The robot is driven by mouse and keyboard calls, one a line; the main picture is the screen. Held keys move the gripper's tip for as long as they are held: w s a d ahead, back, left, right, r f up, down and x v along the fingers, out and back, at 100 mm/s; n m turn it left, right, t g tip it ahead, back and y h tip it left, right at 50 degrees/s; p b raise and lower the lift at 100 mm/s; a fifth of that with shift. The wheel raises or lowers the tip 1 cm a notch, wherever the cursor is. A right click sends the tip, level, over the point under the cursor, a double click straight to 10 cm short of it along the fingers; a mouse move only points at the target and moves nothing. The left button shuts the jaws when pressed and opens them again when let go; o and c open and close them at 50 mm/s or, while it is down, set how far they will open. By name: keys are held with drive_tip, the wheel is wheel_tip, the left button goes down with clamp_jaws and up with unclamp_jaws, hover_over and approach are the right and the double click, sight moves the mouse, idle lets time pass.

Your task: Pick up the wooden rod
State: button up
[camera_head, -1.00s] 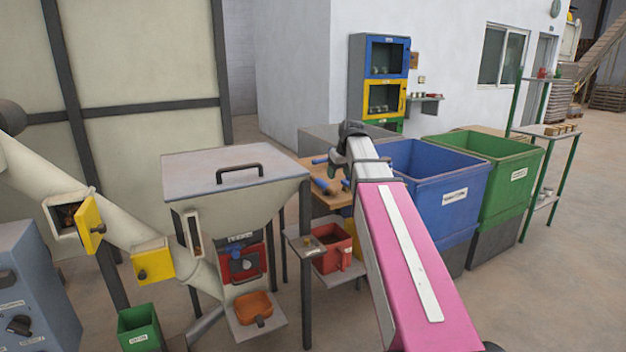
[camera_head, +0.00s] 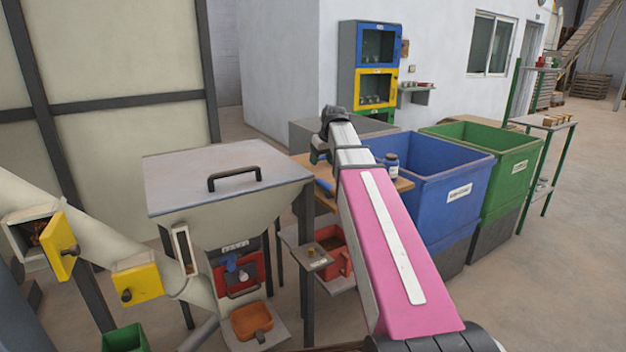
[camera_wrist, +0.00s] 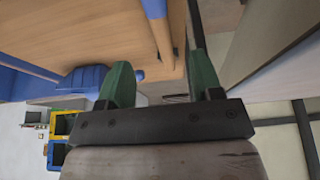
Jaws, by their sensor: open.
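My gripper (camera_wrist: 161,78) is open in the wrist view, its two green fingers apart with nothing held between them. Beyond the fingers is the wooden tabletop (camera_wrist: 60,35). A slim wooden rod-like piece (camera_wrist: 163,42) with a blue upper part lies on it, roughly in line with the gap between the fingers. I cannot tell for sure whether this is the wooden rod or a tool's handle.
A blue tool (camera_wrist: 85,78) lies left of the fingers. In the head view, a blue bin (camera_head: 455,215) and a green bin (camera_head: 510,175) stand right of the table. The lidded hopper (camera_head: 230,172) stands left. A dark-blue bottle (camera_head: 391,166) is by the blue bin.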

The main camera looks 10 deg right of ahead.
sight(317, 177)
drive_tip(key=shift+x, duration=4.75)
drive_tip(key=shift+s+d, duration=0.1)
drive_tip(key=shift+d, duration=0.1)
drive_tip(key=c, duration=1.1)
